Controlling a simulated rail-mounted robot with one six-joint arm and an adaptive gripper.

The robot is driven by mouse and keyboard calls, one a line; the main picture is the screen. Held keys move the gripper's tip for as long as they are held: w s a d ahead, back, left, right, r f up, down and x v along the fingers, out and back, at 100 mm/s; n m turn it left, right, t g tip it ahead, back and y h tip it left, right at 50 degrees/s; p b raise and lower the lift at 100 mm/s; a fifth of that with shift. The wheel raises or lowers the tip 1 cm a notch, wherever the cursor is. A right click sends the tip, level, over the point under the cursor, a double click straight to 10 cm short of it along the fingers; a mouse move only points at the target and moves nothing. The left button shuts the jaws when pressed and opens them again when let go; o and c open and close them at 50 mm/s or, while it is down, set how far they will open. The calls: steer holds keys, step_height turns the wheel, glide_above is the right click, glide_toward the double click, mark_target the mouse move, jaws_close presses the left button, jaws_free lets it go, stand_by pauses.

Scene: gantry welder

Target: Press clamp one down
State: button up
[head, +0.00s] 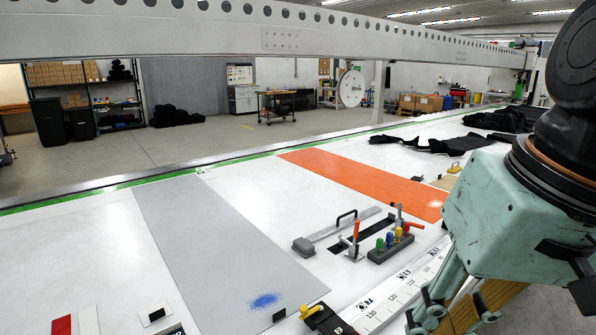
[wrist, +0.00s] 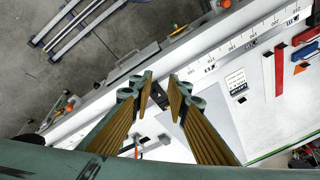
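Two toggle clamps with red-orange handles stand on the white table near its ruled edge in the head view. The left clamp (head: 353,241) has its handle upright and leaning. The right clamp (head: 400,222) has a handle pointing right, beside a dark block of coloured knobs (head: 390,246). I cannot tell which is clamp one. My gripper (wrist: 162,80) is open, with a gap between its two ribbed fingers in the wrist view and nothing clearly held. In the head view it hangs at the lower right, on the near side of the clamps, partly cut off.
A grey sheet (head: 215,240) and an orange sheet (head: 360,180) lie on the table (head: 255,195). A long-handled tool (head: 330,234) lies left of the clamps. A yellow-handled fixture (head: 314,313) sits at the near edge. Black cloth (head: 440,145) lies at the far right.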

steer(key=s+d+t+h, duration=0.1)
steer(key=s+d, duration=0.3)
steer(key=shift+s+r+n+h, duration=0.2)
steer(key=shift+s+n+h, duration=0.1)
steer(key=shift+h, duration=0.1)
steer(key=shift+c, duration=0.2)
